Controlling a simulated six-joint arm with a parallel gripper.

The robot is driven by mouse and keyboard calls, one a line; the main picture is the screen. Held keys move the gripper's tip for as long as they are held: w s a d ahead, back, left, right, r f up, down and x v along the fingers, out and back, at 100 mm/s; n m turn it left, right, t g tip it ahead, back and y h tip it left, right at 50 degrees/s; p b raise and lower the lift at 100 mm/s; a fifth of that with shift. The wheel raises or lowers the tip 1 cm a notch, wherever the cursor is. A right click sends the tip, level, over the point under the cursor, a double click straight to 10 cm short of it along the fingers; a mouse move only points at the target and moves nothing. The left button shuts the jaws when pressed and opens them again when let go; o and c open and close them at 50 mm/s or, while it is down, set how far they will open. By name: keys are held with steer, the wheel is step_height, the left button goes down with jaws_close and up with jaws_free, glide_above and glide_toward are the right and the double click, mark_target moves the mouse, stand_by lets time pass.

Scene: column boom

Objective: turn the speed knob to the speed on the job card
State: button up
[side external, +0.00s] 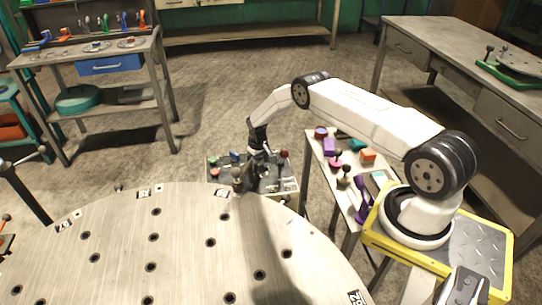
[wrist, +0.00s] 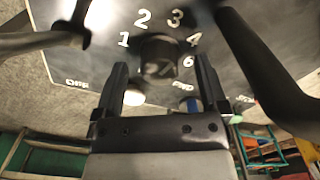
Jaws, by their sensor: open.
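The speed knob (wrist: 158,57) is dark and round, on a dark panel (wrist: 95,62) with white numbers 1, 2, 3, 4 and 6 around it. Its pointer is too dark and blurred to read. My gripper (wrist: 162,66) is open, with one finger on each side of the knob; I cannot tell whether they touch it. In the side view my gripper (side external: 258,151) reaches down over the control box (side external: 286,190), and the knob cannot be made out. I cannot identify a job card in either view.
A grey lever (wrist: 38,41) stands left of the knob and a thick black lever (wrist: 262,70) right of it, both close to my gripper. A large round metal table (side external: 185,245) lies in front of the box. A narrow cart (side external: 325,172) with small items stands to its right.

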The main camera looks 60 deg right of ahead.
steer(key=shift+f, duration=0.45)
jaws_close()
steer(key=shift+m, duration=2.9)
